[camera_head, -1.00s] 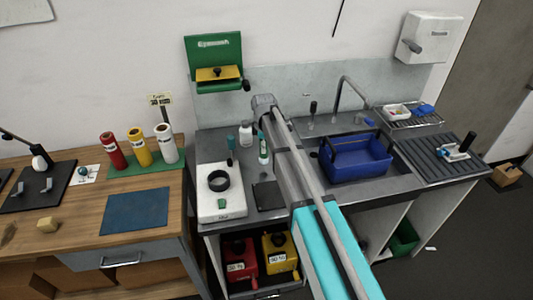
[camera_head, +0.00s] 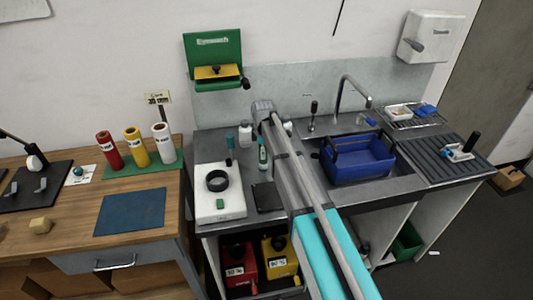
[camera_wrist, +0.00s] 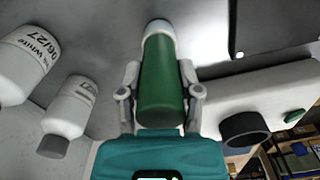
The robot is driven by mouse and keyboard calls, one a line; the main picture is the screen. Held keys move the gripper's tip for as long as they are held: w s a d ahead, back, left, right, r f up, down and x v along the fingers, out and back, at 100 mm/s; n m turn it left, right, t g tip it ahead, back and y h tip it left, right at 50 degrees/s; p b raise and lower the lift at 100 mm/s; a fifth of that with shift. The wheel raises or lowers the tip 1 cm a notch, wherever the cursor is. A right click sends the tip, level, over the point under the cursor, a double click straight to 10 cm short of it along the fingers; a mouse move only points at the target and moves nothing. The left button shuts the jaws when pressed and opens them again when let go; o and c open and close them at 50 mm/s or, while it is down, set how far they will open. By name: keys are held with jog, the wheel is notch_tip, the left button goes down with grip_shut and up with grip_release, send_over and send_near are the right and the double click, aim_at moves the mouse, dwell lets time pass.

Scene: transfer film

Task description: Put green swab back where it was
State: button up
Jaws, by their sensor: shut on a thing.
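The green swab (camera_wrist: 162,82) is a dark green cylinder with a white end, upright in the wrist view. My teal gripper (camera_wrist: 160,95) is shut on it, one grey finger on each side. Its white end points at the grey counter (camera_wrist: 205,45); I cannot tell whether it touches. In the head view, my arm hides the gripper's fingers.
White bottles (camera_wrist: 68,108) stand close to the gripper. A white device (camera_head: 207,207) with a black ring (camera_head: 218,181) and a black pad (camera_head: 268,197) lie left of my arm. A blue basin (camera_head: 358,160) sits right of it. Red and yellow containers (camera_head: 238,268) stand below.

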jog(key=shift+f, duration=0.1)
jog(key=o, duration=1)
jog(key=shift+o, duration=0.2)
notch_tip(320, 180, up, 12)
jog(key=p, duration=1.2)
dwell(0.4)
